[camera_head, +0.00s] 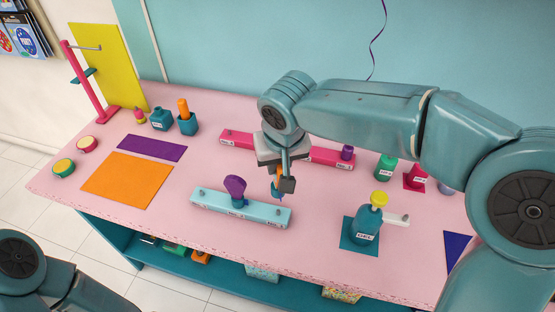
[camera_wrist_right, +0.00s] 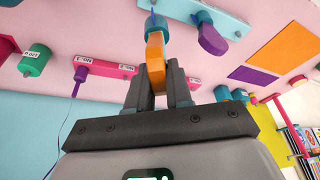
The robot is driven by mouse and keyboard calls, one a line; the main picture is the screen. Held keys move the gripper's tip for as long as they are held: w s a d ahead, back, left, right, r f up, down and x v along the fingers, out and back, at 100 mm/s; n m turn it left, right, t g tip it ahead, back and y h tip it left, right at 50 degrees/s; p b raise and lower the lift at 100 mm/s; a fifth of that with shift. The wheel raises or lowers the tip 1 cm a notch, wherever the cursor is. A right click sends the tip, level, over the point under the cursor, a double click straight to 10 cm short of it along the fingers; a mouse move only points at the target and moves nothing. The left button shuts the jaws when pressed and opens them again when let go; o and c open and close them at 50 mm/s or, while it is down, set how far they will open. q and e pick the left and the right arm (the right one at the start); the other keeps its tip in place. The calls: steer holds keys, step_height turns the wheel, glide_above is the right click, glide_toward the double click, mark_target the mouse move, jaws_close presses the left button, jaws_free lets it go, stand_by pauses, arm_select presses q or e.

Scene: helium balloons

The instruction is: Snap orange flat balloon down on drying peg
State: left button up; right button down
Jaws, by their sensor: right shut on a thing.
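My right gripper (camera_head: 284,182) is shut on the orange flat balloon, which has a teal collar at its lower end. The orange balloon shows between the fingers in the wrist view (camera_wrist_right: 155,62). It is upright at the right end of the light blue drying rail (camera_head: 215,204), where the end peg is. I cannot tell whether the collar is seated on that peg or just above it. A purple flat balloon (camera_head: 235,186) stands on the rail's middle peg. A bare peg (camera_head: 202,191) shows at the left end. My left gripper is out of view.
A pink rail (camera_head: 333,156) lies behind my gripper. A teal bottle with a yellow top (camera_head: 368,220) stands to the right. An orange mat (camera_head: 128,180) and purple mat (camera_head: 152,147) lie left. A pink stand (camera_head: 88,85) is at the back left.

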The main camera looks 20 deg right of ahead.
step_height(320, 180, down, 5)
steer(key=b, duration=0.4)
steer(key=shift+w+f, duration=0.1)
steer(key=shift+f, duration=0.05)
steer(key=shift+d+f+b, duration=0.15)
steer(key=shift+f+b, duration=0.45)
steer(key=shift+b, duration=0.1)
steer(key=shift+f, duration=0.1)
stand_by(0.3)
steer(key=shift+f+b, duration=0.25)
steer(key=shift+b, duration=0.2)
steer(key=shift+f+b, duration=0.3)
steer(key=shift+f, duration=0.05)
steer(key=shift+f+b, duration=0.8)
